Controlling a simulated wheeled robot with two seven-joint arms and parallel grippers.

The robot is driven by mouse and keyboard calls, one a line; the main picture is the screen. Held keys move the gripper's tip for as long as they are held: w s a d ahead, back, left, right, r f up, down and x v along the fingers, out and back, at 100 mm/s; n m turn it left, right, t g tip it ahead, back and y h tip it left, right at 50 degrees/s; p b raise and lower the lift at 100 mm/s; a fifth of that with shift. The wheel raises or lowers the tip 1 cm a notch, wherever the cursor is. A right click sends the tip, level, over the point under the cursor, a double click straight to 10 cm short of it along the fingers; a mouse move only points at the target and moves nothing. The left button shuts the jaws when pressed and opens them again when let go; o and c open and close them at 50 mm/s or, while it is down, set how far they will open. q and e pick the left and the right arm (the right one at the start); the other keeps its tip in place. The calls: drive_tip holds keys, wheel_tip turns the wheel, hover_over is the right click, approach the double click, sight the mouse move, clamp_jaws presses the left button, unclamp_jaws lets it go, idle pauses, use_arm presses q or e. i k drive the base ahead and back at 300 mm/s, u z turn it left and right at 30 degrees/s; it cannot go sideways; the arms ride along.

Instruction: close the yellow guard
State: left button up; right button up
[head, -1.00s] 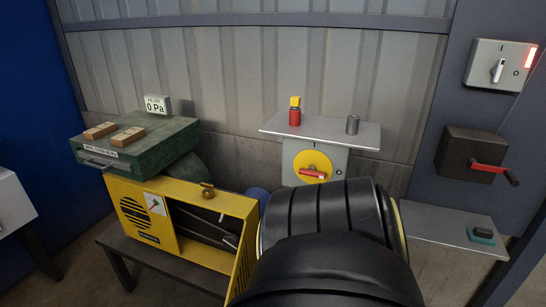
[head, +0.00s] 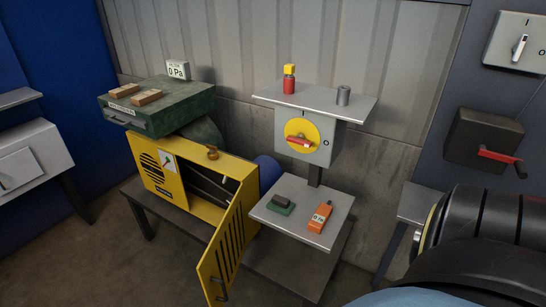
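The yellow guard (head: 228,255) is a slatted door on the front of a yellow machine housing (head: 152,180). It stands swung open toward me, hinged near the housing's right side, with a small dark handle (head: 221,286) near its lower free end. The opening behind it shows dark belts or bars (head: 208,184) inside. A small brass-coloured knob or latch (head: 211,152) sits on the housing's top edge. A black arm of mine fills the lower right corner, apart from the guard. Neither gripper shows.
A shelf (head: 333,222) right of the guard holds a green-based block (head: 281,203) and an orange meter (head: 320,217). Above it is a red-yellow rotary switch (head: 301,141). A red-handled crank box (head: 484,143) is at right. The floor left of the guard looks clear.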

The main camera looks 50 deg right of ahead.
sight(217, 267)
drive_tip(key=z, duration=1.15)
drive_tip(key=i, duration=0.4)
drive_tip(key=u, duration=0.05)
